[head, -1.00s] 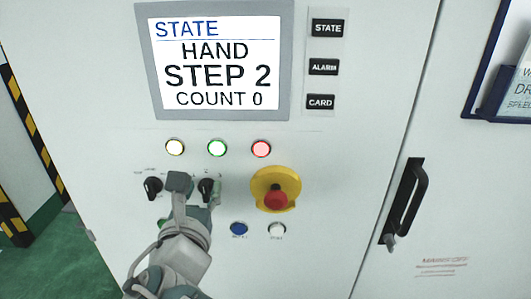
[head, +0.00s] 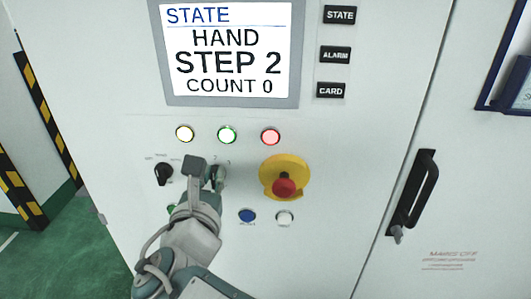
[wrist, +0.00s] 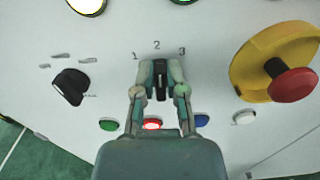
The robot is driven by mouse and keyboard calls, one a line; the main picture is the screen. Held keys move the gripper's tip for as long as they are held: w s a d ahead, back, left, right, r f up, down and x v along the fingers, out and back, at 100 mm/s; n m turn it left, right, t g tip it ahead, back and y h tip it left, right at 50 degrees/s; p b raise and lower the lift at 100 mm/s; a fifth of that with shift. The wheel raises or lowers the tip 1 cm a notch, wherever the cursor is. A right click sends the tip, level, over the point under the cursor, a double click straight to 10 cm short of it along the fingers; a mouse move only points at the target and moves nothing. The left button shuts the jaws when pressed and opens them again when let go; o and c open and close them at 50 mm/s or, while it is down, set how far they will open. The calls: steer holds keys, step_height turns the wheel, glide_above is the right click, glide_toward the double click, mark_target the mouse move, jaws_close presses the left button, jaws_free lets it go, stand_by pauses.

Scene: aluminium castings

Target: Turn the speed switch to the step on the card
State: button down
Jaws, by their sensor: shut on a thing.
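The speed switch (wrist: 160,82) is a black knob under the marks 1, 2 and 3. It stands upright, in line with the 2. My gripper (head: 207,172) is shut on it, with one finger on each side, as the wrist view shows. In the head view the fingers hide most of the knob. The screen (head: 228,50) reads STATE, HAND, STEP 2, COUNT 0. A blue-framed holder (head: 490,98) is cut off at the right edge, and its card text cannot be read.
A second black selector (head: 163,174) sits to the left. A red emergency stop on a yellow base (head: 270,165) is close on the right. Lamps (head: 227,135) are above, and a blue button (head: 247,215) and a white button (head: 285,218) below. A black door handle (head: 415,195) is further right.

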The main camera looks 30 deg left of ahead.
steer(key=shift+w+d+f+m, duration=0.1)
steer(key=shift+w+d+m, duration=0.05)
steer(key=shift+m, duration=1.2)
steer(key=shift+w+d+f+m, duration=0.1)
steer(key=shift+w+m, duration=0.05)
steer(key=shift+m, duration=1.25)
steer(key=shift+w+d+f+m, duration=0.1)
steer(key=shift+w+d+m, duration=0.05)
steer(key=shift+m, duration=1.2)
steer(key=c, duration=0.7)
jaws_free()
steer(key=shift+w+a+f, duration=0.15)
steer(key=shift+a, duration=0.4)
steer(key=shift+d, duration=0.55)
